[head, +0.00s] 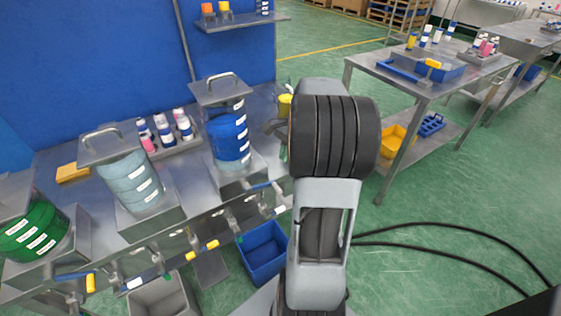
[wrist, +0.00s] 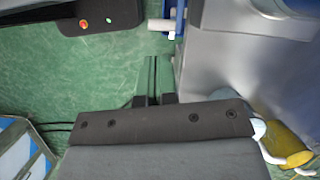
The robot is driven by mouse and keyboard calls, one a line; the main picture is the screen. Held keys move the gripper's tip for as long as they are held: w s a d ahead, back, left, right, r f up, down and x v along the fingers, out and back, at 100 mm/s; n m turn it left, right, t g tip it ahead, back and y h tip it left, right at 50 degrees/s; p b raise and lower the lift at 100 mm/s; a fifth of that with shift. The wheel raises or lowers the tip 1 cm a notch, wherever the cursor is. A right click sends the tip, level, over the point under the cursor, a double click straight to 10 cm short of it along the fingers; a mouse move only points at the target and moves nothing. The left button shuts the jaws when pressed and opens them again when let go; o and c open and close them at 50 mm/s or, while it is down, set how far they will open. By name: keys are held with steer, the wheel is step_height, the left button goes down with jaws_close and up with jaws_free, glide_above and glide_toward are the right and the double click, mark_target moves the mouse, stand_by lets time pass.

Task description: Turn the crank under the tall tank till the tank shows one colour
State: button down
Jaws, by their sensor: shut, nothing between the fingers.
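Three lidded tanks stand in a row on the steel bench: a green one (head: 35,232) at the left, a pale grey-blue one (head: 130,180) in the middle and a blue one (head: 228,136) at the right. I cannot tell for sure which is the tall tank. Yellow crank grips (head: 210,245) and a white grip (head: 133,283) stick out along the bench front below the tanks. My gripper (wrist: 155,99) is shut and empty in the wrist view, over green floor, apart from any crank. In the head view my arm hides it.
A blue bin (head: 263,250) and a grey bin (head: 160,297) stand under the bench front. A steel table (head: 385,75) with trays stands at the right. Black cables (head: 450,225) cross the floor. In the wrist view a dark box (wrist: 98,14) carries red and green buttons.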

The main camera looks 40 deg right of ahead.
steer(key=d+r+m+y+p, duration=0.1)
steer(key=d+r+m+p, duration=0.1)
steer(key=d+m, duration=0.15)
steer(key=b+x, duration=0.1)
steer(key=x, duration=1.2)
steer(key=shift+s+d+f+n, duration=0.15)
steer(key=shift+d+f+n, duration=0.05)
steer(key=shift+f+n, duration=0.2)
